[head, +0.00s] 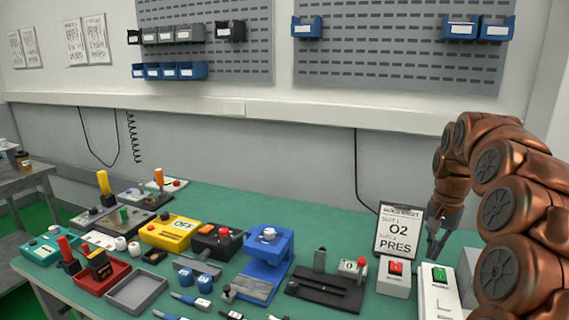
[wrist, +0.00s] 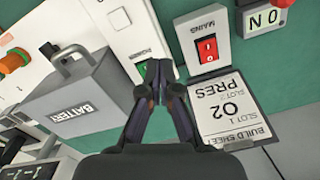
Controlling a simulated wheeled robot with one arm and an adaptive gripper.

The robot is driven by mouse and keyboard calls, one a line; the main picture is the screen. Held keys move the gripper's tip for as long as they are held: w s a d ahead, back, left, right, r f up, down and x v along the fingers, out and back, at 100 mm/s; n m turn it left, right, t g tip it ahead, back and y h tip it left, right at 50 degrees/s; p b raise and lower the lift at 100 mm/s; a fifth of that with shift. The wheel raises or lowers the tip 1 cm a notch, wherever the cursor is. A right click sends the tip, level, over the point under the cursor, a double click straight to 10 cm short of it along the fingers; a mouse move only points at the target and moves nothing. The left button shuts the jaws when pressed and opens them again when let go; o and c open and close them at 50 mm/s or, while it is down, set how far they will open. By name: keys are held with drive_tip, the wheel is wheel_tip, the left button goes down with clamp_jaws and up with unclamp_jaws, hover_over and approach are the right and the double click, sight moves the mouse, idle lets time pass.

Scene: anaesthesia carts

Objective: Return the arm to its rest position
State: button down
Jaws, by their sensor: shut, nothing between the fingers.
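My gripper (head: 436,248) hangs fingers-down at the right end of the green table, at the end of my copper-coloured arm. In the wrist view my gripper (wrist: 153,72) has its fingertips together with nothing between them. The fingertips are in front of a green switch (wrist: 145,72) on a white panel, partly hiding it. In the head view this green switch (head: 440,275) shows just below and beside the gripper. I cannot tell whether the fingertips touch it.
A clipboard (head: 398,231) reading "O2 PRES" stands near the gripper. The red "MAINS" switch box (head: 394,276) is beside it. A grey "BATTERY" box (wrist: 80,100) is left in the wrist view. Several devices, including a blue stand (head: 266,262), cover the table's front.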

drive_tip(key=s+a+r+n+p, duration=0.1)
drive_tip(key=s+a+r+n, duration=0.15)
drive_tip(key=s+a, duration=0.55)
drive_tip(key=s+a+f+n+p, duration=0.1)
drive_tip(key=s+a+n, duration=0.1)
drive_tip(key=s, duration=0.7)
drive_tip(key=s+a+f+n+g+p, duration=0.1)
drive_tip(key=s+a+f+n, duration=0.1)
drive_tip(key=s+a, duration=0.3)
drive_tip(key=s+a+f+n+p, duration=0.1)
drive_tip(key=s+a+f+n, duration=0.1)
drive_tip(key=s, duration=1.1)
drive_tip(key=shift+s+a+f+g+p, duration=0.3)
drive_tip(key=shift+a+g+p, duration=0.1)
drive_tip(key=shift+a, duration=0.3)
